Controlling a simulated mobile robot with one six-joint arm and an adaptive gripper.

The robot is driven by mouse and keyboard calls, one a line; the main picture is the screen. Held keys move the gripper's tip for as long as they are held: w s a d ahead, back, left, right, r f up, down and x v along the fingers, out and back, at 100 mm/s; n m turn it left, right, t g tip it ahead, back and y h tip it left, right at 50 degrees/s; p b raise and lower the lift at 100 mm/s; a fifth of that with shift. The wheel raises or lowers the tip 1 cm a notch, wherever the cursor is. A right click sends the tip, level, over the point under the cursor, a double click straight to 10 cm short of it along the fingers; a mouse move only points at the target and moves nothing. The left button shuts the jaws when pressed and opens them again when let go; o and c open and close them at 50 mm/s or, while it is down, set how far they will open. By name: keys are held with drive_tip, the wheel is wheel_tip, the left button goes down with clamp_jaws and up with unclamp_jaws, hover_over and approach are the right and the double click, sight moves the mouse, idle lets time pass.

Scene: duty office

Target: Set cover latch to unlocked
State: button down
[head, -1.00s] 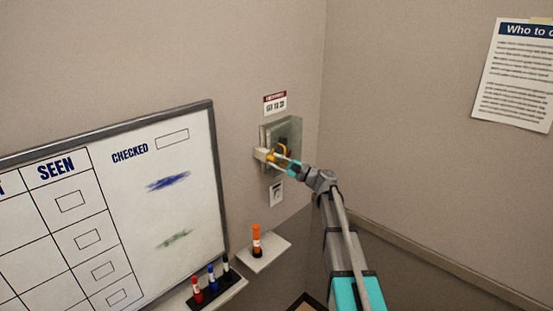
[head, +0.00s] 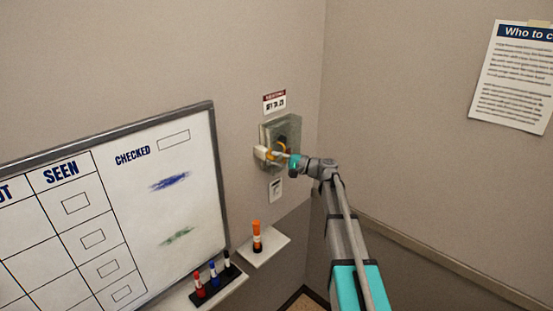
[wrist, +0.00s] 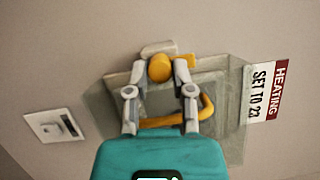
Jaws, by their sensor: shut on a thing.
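A clear, greenish cover box (head: 291,124) is fixed to the wall near the corner; it also shows in the wrist view (wrist: 233,95). In the wrist view a yellow knob (wrist: 160,68) sits at the box's edge, beside a pale block (wrist: 158,47). I take the knob to be the cover latch; its set position cannot be read. My gripper (wrist: 160,72) is shut on this knob, one finger on each side. In the head view my gripper (head: 272,154) reaches the box's lower left. A yellow bar handle (wrist: 206,108) shows beyond the fingers.
A heating sign (head: 274,102) is above the box and a small switch plate (head: 275,189) below. The right wall is close to my arm.

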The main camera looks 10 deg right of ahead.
drive_tip(key=shift+w, duration=0.1)
drive_tip(key=shift+c, duration=2.4)
unclamp_jaws()
drive_tip(key=shift+m, duration=0.3)
